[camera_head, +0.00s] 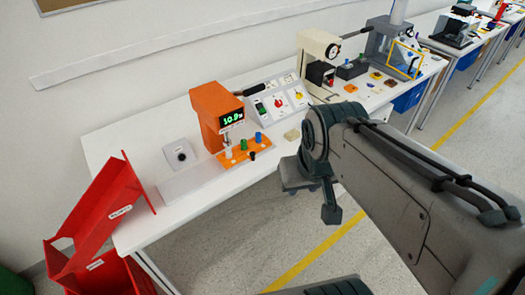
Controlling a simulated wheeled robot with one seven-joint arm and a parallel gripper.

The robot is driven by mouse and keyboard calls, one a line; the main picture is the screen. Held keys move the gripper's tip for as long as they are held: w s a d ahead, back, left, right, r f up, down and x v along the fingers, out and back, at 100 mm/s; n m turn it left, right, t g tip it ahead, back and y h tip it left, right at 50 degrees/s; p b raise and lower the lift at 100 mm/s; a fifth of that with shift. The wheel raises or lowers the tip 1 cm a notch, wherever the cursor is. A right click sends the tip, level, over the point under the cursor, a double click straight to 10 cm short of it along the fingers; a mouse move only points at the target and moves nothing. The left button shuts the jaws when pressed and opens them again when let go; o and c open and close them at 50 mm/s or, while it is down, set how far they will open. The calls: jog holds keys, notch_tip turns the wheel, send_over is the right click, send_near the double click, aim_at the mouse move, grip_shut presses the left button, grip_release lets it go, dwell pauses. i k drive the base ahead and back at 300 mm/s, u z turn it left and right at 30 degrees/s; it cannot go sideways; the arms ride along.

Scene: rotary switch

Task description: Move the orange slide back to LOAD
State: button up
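An orange machine (215,112) with a green lit display reading about 10.9 stands on the white bench. A flat orange slide (228,162) lies at its foot. Several small pegs or knobs, pale, blue, green and dark, stand on or beside the slide. I cannot read any LOAD mark. My gripper (312,192) is at the end of my arm, right of the slide and over the bench's front edge, apart from everything. It is small and dark, and I cannot tell whether its fingers are open.
A grey box with a round dial (180,154) stands left. A beige press (318,55) stands farther right. Red bins (105,215) are at the bench's left end. The floor in front is clear.

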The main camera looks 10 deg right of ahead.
aim_at(238, 156)
jog(key=z, duration=0.35)
jog(key=i, duration=0.6)
jog(key=u, duration=1.15)
